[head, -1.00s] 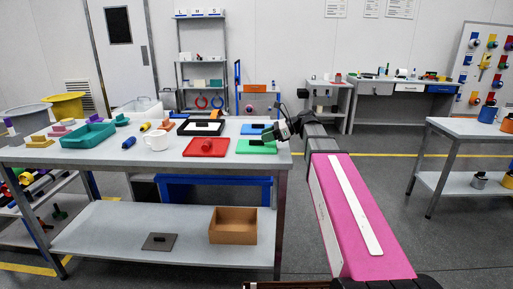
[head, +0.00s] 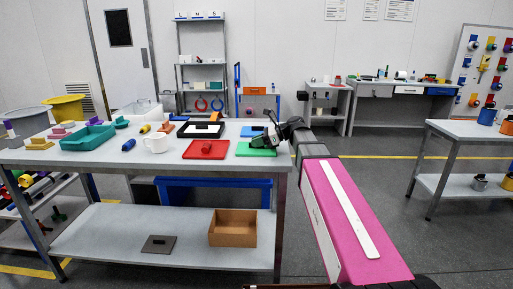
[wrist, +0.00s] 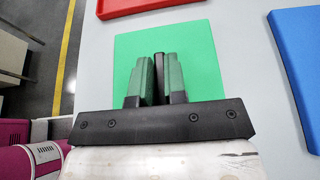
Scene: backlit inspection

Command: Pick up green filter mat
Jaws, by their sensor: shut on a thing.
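The green filter mat (head: 256,152) lies flat near the right end of the grey workbench. It also shows in the wrist view (wrist: 198,42) as a square green sheet with a dark upright handle (wrist: 159,62). My gripper (wrist: 160,78) is over the mat with its two fingers on either side of the handle, shut on it. In the head view my gripper (head: 268,142) comes from the right and partly hides the mat and handle. I see no clear gap between mat and bench.
A red mat (head: 205,150) lies left of the green one and a blue mat (wrist: 300,65) lies on its other side. The bench edge is close by.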

